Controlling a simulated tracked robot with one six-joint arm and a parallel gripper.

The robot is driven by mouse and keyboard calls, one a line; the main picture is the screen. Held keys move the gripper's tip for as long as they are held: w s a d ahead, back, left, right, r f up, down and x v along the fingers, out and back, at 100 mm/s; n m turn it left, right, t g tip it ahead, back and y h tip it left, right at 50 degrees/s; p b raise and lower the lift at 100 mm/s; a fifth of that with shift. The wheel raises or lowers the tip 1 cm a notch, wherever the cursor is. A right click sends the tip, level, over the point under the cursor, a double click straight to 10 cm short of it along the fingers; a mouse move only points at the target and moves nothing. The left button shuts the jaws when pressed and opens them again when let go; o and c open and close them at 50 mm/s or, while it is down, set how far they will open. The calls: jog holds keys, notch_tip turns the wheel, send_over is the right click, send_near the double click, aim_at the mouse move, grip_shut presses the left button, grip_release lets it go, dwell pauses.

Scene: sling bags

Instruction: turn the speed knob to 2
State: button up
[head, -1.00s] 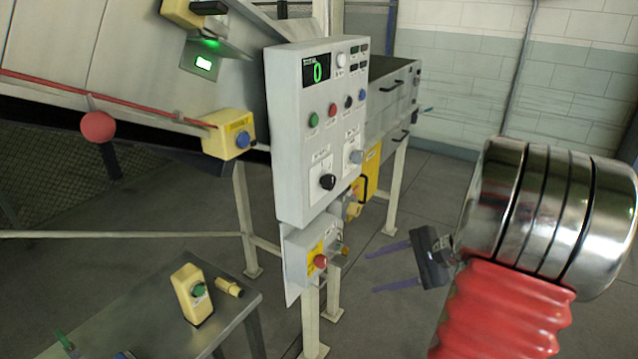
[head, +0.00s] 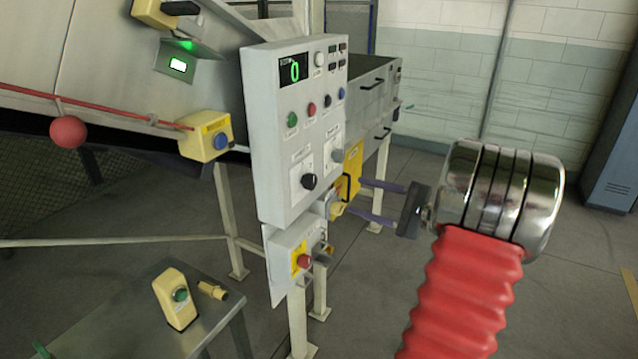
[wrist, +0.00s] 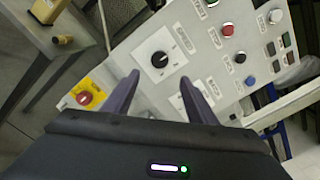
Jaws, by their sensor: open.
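The grey control panel (head: 263,140) stands left of my gripper in the head view. A black knob (head: 309,181) on a white dial plate is low on its face; in the wrist view the same knob (wrist: 159,59) has a white pointer mark. A grey knob (head: 336,156) sits beside it on a second plate. My gripper (head: 356,196) is open and empty, right of the panel's lower part. In the wrist view its fingertips (wrist: 160,76) point towards the black knob, apart from it.
The panel's display (head: 294,70) reads a green 0, above several buttons. A box with a red button (head: 304,261) hangs below the panel. A table (head: 212,325) with a yellow button box (head: 175,300) stands at lower left. The floor at right is open.

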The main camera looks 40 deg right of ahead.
aim_at(314, 183)
jog(key=x, duration=1.3)
jog(key=shift+w, duration=0.4)
jog(key=shift+c, duration=0.4)
